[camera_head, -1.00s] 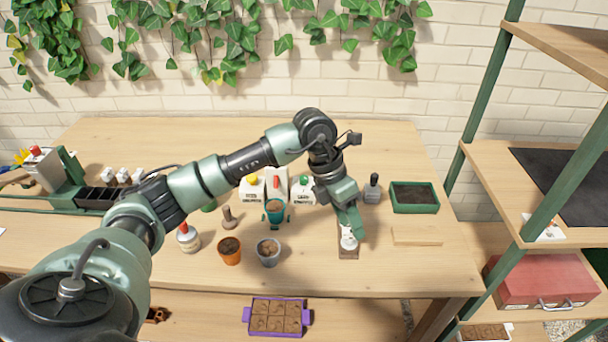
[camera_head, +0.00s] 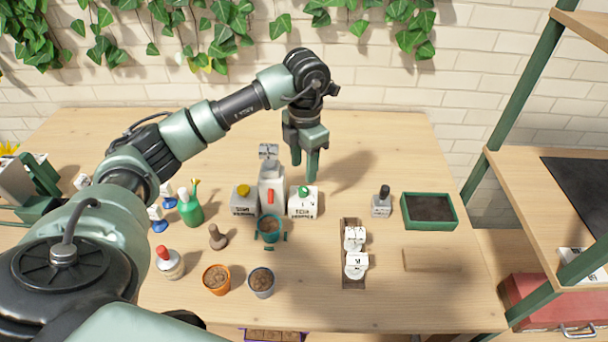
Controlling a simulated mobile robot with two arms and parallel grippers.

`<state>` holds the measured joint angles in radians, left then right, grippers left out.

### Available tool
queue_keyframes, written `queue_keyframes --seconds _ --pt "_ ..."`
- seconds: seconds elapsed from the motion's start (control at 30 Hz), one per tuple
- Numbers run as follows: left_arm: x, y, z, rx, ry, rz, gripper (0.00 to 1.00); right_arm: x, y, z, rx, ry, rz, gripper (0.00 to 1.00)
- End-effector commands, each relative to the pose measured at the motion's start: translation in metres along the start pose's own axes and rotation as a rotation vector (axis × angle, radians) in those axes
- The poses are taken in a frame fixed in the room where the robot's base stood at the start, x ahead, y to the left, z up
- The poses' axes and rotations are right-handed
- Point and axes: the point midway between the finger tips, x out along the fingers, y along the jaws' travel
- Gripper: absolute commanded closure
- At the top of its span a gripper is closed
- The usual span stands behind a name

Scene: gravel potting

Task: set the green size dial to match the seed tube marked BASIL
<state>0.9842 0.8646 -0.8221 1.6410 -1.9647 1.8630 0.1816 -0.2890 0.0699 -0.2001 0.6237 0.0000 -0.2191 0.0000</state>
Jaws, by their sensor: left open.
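The green dial (camera_head: 304,190) is a small knob on top of a white box (camera_head: 303,207) with dark lettering too small to read surely. Two seed tubes with white label tags, one farther (camera_head: 354,237) and one nearer (camera_head: 356,264), stand in a brown wooden rack (camera_head: 353,282). I cannot tell which is marked BASIL. My left gripper (camera_head: 305,176) points down, open and empty, with its fingers just behind and above the green-dial box, seemingly apart from it. The dial's setting is too small to read. My right gripper is not in view.
A yellow-knobbed box (camera_head: 243,205) and a tall white dispenser (camera_head: 272,183) with a red lever stand left of the green-dial box. A teal pot (camera_head: 269,230) stands in front.

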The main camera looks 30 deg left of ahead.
Motion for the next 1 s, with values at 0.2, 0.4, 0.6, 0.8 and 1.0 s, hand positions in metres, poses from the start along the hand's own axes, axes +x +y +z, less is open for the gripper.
queue_keyframes --seconds 0.2,0.4,0.6,0.8,1.0 --pt "0.031 -0.001 -0.001 0.0 0.005 -0.002 0.55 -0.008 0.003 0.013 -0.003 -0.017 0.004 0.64" --pt "0.06 -0.001 -0.001 0.0 0.003 -0.003 0.55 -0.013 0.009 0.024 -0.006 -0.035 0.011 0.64" --pt "0.074 -0.001 0.0 0.001 0.0 -0.001 0.55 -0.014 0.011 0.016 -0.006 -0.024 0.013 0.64" --pt "0.075 -0.001 0.0 0.001 0.0 -0.001 0.55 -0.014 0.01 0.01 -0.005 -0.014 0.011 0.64" --pt "0.075 -0.001 0.0 0.001 0.0 -0.001 0.99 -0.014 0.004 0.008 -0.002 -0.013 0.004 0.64"
